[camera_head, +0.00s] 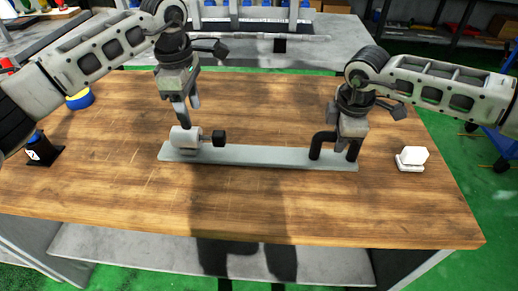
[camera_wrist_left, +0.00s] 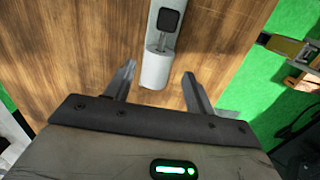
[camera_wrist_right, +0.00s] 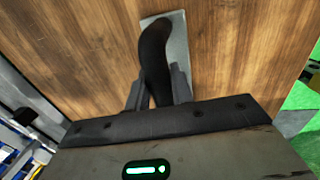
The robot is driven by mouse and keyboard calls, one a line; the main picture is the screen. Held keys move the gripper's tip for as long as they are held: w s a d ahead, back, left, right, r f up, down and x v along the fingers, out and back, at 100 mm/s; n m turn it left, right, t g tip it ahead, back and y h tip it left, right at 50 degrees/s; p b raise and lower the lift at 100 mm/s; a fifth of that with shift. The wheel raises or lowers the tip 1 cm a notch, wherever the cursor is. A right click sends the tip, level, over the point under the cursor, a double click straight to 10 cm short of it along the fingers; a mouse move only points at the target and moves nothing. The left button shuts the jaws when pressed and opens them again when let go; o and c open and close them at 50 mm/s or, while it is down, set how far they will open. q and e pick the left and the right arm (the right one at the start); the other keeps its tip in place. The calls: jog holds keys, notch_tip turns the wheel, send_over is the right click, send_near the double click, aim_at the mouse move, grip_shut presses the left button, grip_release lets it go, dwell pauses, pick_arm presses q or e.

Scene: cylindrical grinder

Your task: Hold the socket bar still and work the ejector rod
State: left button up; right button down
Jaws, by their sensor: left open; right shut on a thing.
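The socket bar (camera_head: 262,156) is a long grey plate lying flat on the wooden table. A pale cylindrical socket (camera_head: 186,139) lies at its left end. From it the ejector rod, with a black square knob (camera_head: 219,138), points right along the bar. A black curved handle (camera_head: 317,146) stands at the bar's right end. My right gripper (camera_wrist_right: 158,80) is shut on this handle (camera_wrist_right: 152,50). My left gripper (camera_head: 189,115) is open and empty, pointing down just above the socket. In the left wrist view, the socket (camera_wrist_left: 156,70) and knob (camera_wrist_left: 168,20) show between and beyond its fingers.
A small white block (camera_head: 412,157) sits on the table at the right. A dark stand with a blue top (camera_head: 42,149) and a blue and yellow round item (camera_head: 80,99) are at the left. The table's front (camera_head: 250,215) is clear.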

aim_at(193, 130)
pick_arm(q)
jog(key=shift+a+y, duration=0.2)
jog(key=shift+y, duration=0.1)
jog(key=shift+a+f, duration=0.1)
jog(key=shift+f, duration=4.4)
jog(key=c, duration=0.8)
